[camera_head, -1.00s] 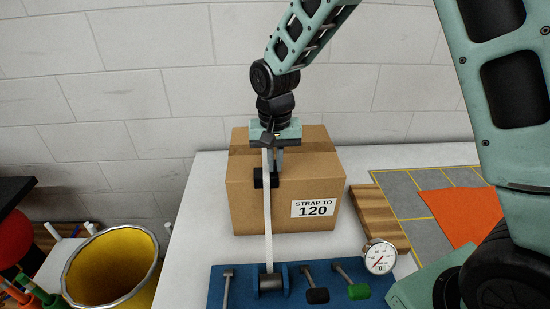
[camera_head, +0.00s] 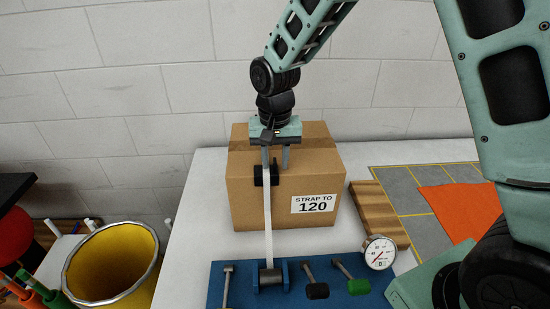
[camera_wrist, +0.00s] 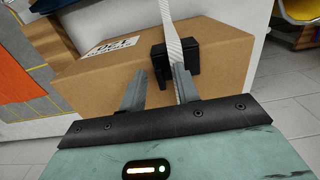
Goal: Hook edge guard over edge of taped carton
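The taped carton (camera_head: 250,212) stands upright on the white table, with a "STRAP TO 120" label on its front. The black edge guard (camera_head: 273,175) sits at the carton's top front edge, left of the label. It also shows in the wrist view (camera_wrist: 192,55), where it appears to straddle the edge. A white strap (camera_head: 267,225) runs up from the blue board across the guard. My gripper (camera_head: 275,163) is above the carton, pointing down, with its fingers apart. In the wrist view my gripper (camera_wrist: 158,85) has nothing between its fingertips; the right finger is close to the guard and strap.
The blue board (camera_head: 235,275) in front holds a strap spool, several handled tools and a round gauge (camera_head: 379,252). A wooden block (camera_head: 378,212) and a grey mat with an orange sheet (camera_head: 455,215) lie right. A yellow bin (camera_head: 110,265) stands left, off the table.

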